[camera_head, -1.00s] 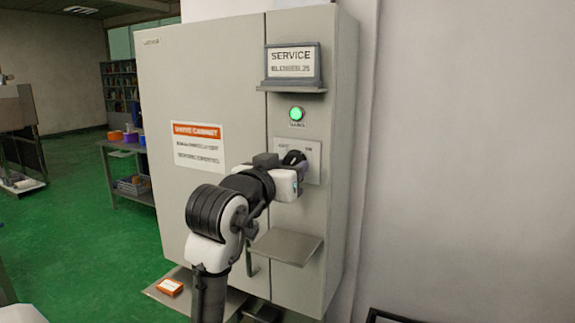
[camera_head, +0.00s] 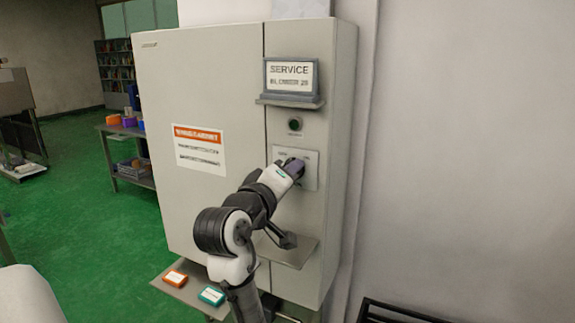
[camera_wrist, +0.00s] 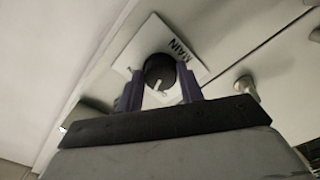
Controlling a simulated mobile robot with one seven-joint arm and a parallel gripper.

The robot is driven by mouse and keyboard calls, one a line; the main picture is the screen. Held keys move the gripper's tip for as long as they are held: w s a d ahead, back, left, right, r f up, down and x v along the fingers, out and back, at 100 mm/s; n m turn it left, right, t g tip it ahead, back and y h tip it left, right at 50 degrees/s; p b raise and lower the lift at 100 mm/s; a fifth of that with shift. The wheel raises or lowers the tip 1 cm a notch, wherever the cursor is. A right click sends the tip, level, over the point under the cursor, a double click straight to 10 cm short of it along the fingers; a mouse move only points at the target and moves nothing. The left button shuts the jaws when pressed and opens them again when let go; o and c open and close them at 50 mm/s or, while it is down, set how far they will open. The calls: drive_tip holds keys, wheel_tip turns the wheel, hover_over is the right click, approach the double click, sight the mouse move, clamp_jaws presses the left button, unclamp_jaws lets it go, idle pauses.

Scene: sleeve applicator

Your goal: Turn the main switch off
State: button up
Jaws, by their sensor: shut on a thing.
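The main switch (camera_wrist: 160,72) is a round black knob with a white pointer on a pale plate (camera_wrist: 138,46) marked MAIN, seen in the wrist view. My gripper (camera_wrist: 161,85) has its two purple fingers on either side of the knob, shut on it. In the head view my gripper (camera_head: 293,168) is at the switch plate (camera_head: 311,172) on the grey cabinet (camera_head: 225,95), and it hides most of the knob. The lamp (camera_head: 294,124) above the plate is dark green and unlit.
A SERVICE sign (camera_head: 291,76) stands on a small ledge above the lamp. A small shelf (camera_head: 292,250) juts out below the switch. An orange box (camera_head: 175,278) and a teal box (camera_head: 211,296) lie on a low surface beneath the cabinet.

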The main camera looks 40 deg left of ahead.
drive_tip(key=shift+r+n+p, duration=0.1)
drive_tip(key=shift+n+p, duration=1.85)
drive_tip(key=shift+n, duration=0.65)
drive_tip(key=o, duration=1)
drive_tip(key=b+v, duration=0.3)
drive_tip(key=v, duration=1.1)
drive_tip(key=shift+b, duration=0.4)
